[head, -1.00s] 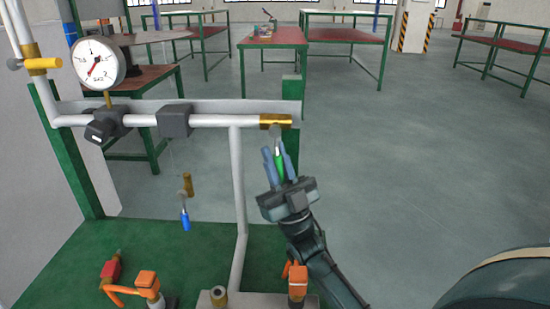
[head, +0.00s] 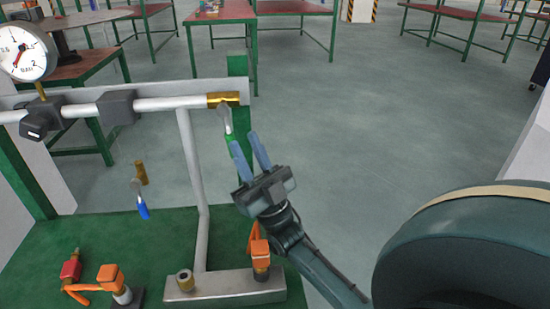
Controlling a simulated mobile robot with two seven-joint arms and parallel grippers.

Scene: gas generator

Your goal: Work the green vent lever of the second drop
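The green vent lever (head: 229,140) hangs from the brass valve (head: 223,100) at the right end of the upper grey pipe, its metal stem above and green grip below. My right gripper (head: 244,140) is below and right of the valve, its two blue fingers spread apart and pointing up. The green grip shows just left of the left finger, partly hidden near it. I cannot tell whether they touch. No held thing shows between the fingers. My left gripper is not in view.
A blue-handled lever (head: 143,209) hangs lower left beneath a brass fitting (head: 141,173). Orange-handled valves (head: 108,278) and (head: 260,252) stand on the green base (head: 75,235). A pressure gauge (head: 25,52) is at upper left. Open floor (head: 350,110) lies to the right.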

